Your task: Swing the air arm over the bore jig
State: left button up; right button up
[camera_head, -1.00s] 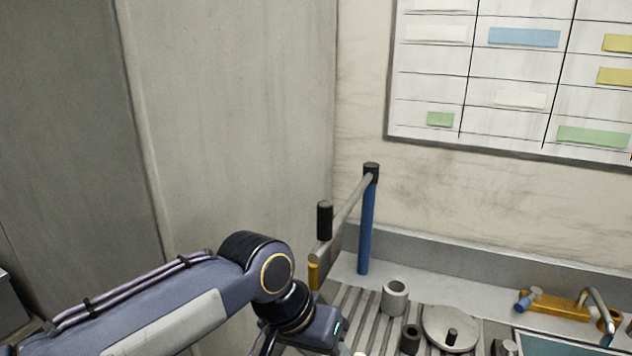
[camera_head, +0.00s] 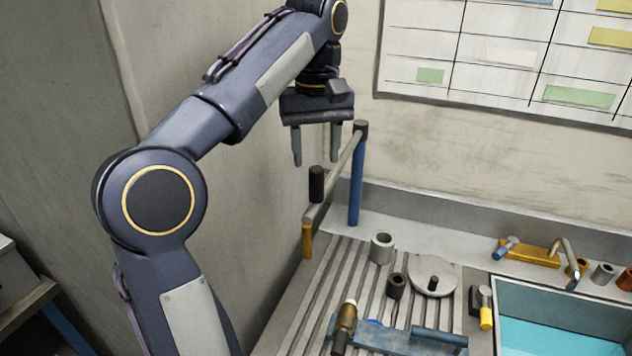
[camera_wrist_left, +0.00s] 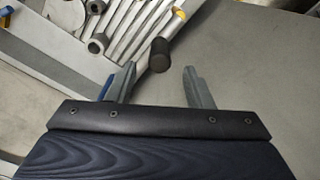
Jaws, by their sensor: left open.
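The air arm has a blue post (camera_head: 356,185) at the back of the bench. A grey bar (camera_head: 336,176) reaches from its top toward the left front, with an upright black handle (camera_head: 316,184) and a yellow tip (camera_head: 307,241) hanging at its end. My left gripper (camera_head: 317,157) is open and empty, fingers down, just above the handle. In the left wrist view the handle (camera_wrist_left: 160,55) shows between and beyond the fingertips; touching is not visible. A blue fixture (camera_head: 385,338) with a brass cylinder lies at the front; I cannot tell whether it is the bore jig.
A grey ring (camera_head: 382,248), a small dark ring (camera_head: 396,285) and a round disc (camera_head: 433,276) stand on the slotted bench. A teal-filled basin (camera_head: 565,333) is at right, with a yellow-based fitting (camera_head: 528,252) behind it. A wall panel stands close on the left.

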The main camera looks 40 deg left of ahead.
aim_at(317, 184)
pick_arm(q)
notch_tip(317, 184, down, 7)
jog(key=shift+f, duration=0.2)
dwell(0.3)
grip_shut()
